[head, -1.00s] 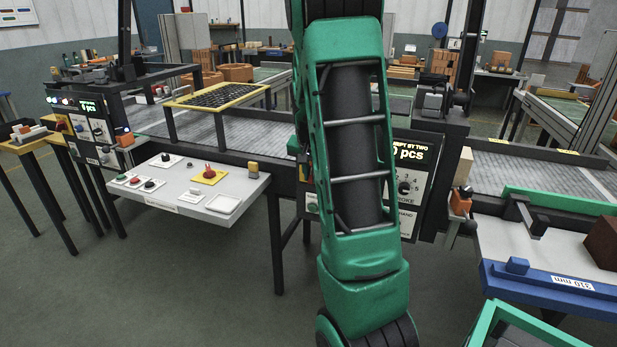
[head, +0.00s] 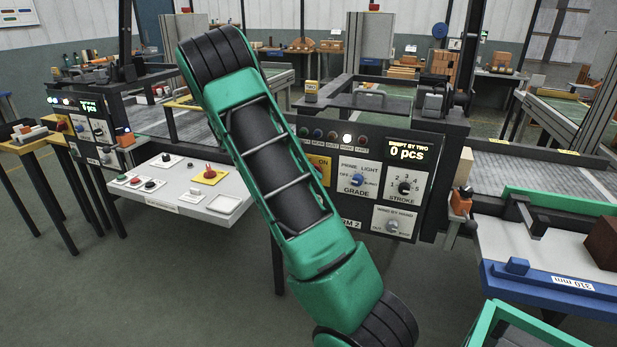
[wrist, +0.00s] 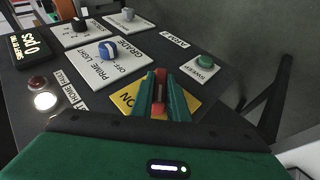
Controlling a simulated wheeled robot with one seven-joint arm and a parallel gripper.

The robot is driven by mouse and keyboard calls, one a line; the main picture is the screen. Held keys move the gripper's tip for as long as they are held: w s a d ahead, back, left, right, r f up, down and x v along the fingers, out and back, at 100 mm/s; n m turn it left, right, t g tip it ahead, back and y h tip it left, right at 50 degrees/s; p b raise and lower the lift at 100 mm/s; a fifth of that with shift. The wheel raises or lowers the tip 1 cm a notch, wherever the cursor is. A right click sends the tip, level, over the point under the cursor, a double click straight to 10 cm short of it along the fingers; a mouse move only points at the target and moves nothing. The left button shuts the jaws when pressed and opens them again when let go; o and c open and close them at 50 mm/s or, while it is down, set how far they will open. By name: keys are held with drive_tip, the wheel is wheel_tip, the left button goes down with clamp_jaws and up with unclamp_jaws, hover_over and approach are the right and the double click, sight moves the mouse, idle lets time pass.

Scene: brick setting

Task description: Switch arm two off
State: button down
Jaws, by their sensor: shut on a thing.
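The arm two panel (head: 420,212) is a dark box with "ARM 2" lettering, and its display reads 0 pcs. Its yellow switch plate (head: 322,166) is partly behind my arm in the head view; "ON" shows on it. In the wrist view my gripper (wrist: 161,88) is shut on the red switch handle (wrist: 159,87), which stands over the yellow plate (wrist: 125,97). The green jaws hide most of the handle and plate. In the head view my gripper is hidden behind my arm.
A white lamp (head: 347,138) is lit. A white control shelf (head: 180,190) stands left; open floor lies in front.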

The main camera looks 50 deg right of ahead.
drive_tip(key=shift+w+r+h, duration=0.1)
drive_tip(key=shift+w+h, duration=0.2)
drive_tip(key=shift+w, duration=0.05)
idle(0.3)
drive_tip(key=c, duration=1.7)
unclamp_jaws()
drive_tip(key=shift+g, duration=0.3)
drive_tip(key=shift+s+d, duration=0.1)
drive_tip(key=shift+s, duration=0.1)
drive_tip(key=shift+a, duration=0.2)
drive_tip(key=v, duration=1)
drive_tip(key=shift+w+a+r, duration=0.15)
drive_tip(key=shift+w+a, duration=0.05)
drive_tip(key=shift+w, duration=0.1)
drive_tip(key=shift+s, duration=0.1)
